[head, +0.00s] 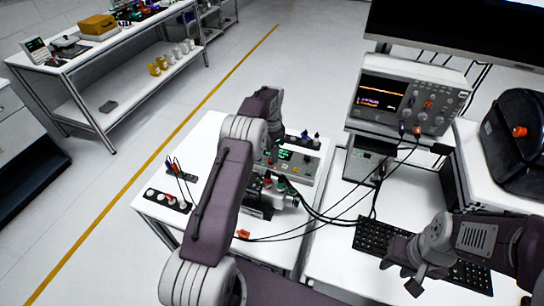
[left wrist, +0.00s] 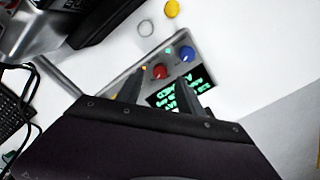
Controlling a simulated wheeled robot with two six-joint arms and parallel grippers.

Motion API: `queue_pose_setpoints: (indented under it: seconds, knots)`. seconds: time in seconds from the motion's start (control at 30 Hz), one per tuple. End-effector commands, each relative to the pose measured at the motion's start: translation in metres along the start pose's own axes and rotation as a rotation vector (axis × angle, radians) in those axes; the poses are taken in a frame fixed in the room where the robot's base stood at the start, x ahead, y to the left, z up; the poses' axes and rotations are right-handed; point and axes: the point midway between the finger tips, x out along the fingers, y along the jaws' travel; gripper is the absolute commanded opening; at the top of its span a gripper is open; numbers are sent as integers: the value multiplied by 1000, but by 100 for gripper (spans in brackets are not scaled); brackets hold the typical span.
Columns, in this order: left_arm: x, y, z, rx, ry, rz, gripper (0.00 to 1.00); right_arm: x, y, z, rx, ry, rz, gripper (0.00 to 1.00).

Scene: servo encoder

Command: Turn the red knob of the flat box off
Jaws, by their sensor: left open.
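The flat grey box (left wrist: 205,62) has a lit green display (left wrist: 182,88), a red knob (left wrist: 160,72) and a blue knob (left wrist: 187,53). In the head view the box (head: 306,170) stands on the white table, partly hidden by my left arm. My left gripper (left wrist: 159,77) is open, its fingers over the box face with the red knob between the tips in the picture. I cannot tell whether they touch it. In the head view my left arm hides most of this gripper. My right gripper (head: 415,283) is at the lower right, away from the box; its jaws are unclear.
An oscilloscope (head: 408,98) stands right of the box, with dark cables running across the table. A black keyboard (head: 375,236) lies near my right arm. A strip with round buttons (head: 168,200) lies left of my left arm.

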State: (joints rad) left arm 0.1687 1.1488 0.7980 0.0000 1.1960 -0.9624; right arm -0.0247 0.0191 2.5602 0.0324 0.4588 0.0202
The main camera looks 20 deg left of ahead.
Motion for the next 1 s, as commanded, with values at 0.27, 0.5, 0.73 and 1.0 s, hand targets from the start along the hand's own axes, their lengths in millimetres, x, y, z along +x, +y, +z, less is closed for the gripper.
queue_pose_setpoints:
  seconds: [0.27,0.5,0.73,1.0]
  knots:
    - [31,0,0,0,0,0,44,-7,0,-1,0,0,0,36]
    - [32,0,0,0,1,-1,41,-7,0,-1,0,0,0,36]
    - [32,0,0,0,1,-1,0,-7,0,-1,0,0,0,36]
    - [32,0,0,-35,0,-1,0,-6,0,-1,0,0,0,36]
